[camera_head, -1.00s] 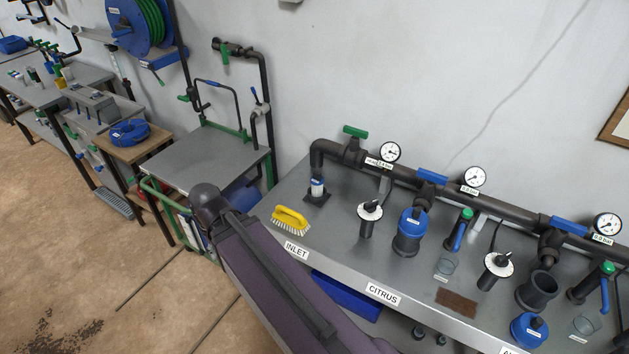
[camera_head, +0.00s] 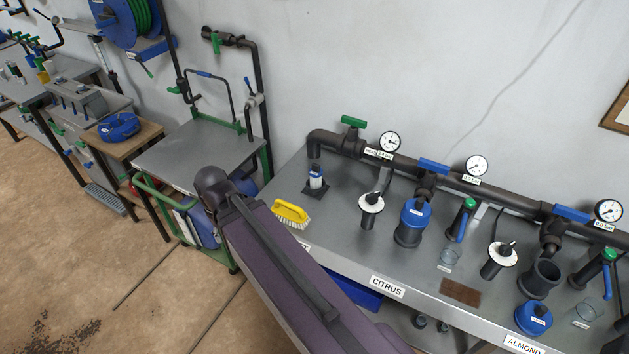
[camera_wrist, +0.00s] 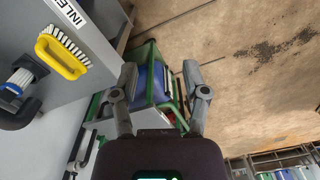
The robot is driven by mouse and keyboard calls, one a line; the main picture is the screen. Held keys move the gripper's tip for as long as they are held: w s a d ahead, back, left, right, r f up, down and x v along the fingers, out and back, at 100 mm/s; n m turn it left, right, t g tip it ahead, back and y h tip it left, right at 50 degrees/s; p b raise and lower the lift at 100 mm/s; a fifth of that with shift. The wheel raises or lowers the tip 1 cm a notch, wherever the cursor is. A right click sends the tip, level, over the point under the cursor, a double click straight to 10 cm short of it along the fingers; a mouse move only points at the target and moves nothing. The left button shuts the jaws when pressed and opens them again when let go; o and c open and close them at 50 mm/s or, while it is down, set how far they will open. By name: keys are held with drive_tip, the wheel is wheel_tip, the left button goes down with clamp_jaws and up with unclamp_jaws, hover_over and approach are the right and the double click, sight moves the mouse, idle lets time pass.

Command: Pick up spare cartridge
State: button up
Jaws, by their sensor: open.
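A small white cartridge with a blue band (camera_head: 317,178) stands upright on a dark square base at the left end of the steel bench, below the pipe elbow. No label readable in these frames marks it as the spare. In the wrist view a pleated white cartridge with a blue band (camera_wrist: 20,79) is at the left edge, partly cut off. My gripper (camera_wrist: 161,76) is open and empty in the wrist view, right of the bench edge and apart from the cartridge. The head view shows my arm but not the gripper fingers.
A yellow brush (camera_head: 292,213) lies near the bench front, close to the cartridge; it also shows in the wrist view (camera_wrist: 62,52). A dark pipe (camera_head: 405,164) with gauges runs along the back. Blue-capped housing (camera_head: 413,222) and dials stand to the right. A green-framed cart (camera_head: 200,148) stands left.

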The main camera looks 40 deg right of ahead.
drive_tip(key=w+d+f+n+t+y+b, duration=0.1)
drive_tip(key=w+d+f+y+b, duration=0.3)
drive_tip(key=d, duration=0.5)
drive_tip(key=n+t+b, duration=0.3)
drive_tip(key=t+b, duration=0.7)
drive_tip(key=b, duration=0.1)
approach(318, 165)
drive_tip(key=s+d, duration=0.1)
drive_tip(key=s, duration=0.2)
drive_tip(key=shift+w+r, duration=0.2)
drive_tip(key=shift+r, duration=0.2)
drive_tip(key=shift+b+x, duration=2.25)
drive_tip(key=shift+x, duration=2.1)
drive_tip(key=shift+r, duration=0.2)
